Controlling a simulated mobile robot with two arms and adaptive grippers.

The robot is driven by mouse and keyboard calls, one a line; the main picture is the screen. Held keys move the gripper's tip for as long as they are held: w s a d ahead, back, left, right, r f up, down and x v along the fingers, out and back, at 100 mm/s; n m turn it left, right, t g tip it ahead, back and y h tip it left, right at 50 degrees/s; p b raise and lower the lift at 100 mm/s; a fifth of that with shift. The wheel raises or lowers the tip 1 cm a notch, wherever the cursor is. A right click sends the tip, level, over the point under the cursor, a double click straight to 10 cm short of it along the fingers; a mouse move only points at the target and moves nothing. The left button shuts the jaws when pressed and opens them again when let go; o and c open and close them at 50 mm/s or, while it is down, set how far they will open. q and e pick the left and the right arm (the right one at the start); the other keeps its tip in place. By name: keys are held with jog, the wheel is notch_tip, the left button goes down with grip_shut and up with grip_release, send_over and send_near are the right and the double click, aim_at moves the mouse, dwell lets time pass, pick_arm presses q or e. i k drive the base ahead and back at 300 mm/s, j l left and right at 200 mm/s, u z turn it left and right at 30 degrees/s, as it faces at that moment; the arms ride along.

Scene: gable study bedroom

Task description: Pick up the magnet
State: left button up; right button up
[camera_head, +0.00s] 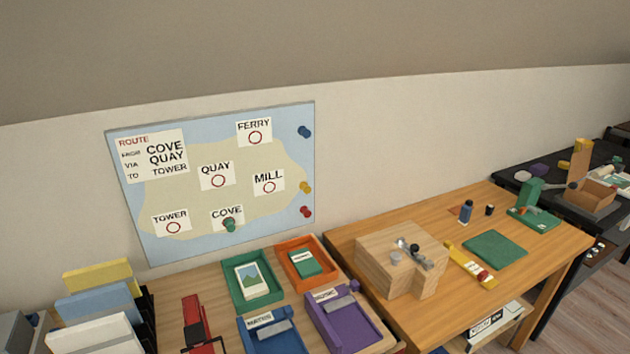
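A board with a map (130,215) hangs on the wall. A blue magnet (305,131) is near its upper right edge. A yellow magnet (306,187) and a red magnet (306,212) sit lower along the same edge. A green magnet (229,225) is on the COVE label, covering most of its circle. The circles at TOWER, QUAY, MILL and FERRY are uncovered. A route card (152,157) at the upper left reads from COVE via QUAY to TOWER. Neither of my grippers is in view.
Below the board stand green (232,297), orange (283,247), blue and purple (358,333) trays. Upright files (98,305) and a red and black object (197,325) are at left. A wooden block (385,260) stands on the right desk.

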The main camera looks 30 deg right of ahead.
aim_at(303, 186)
jog(key=z, duration=0.95)
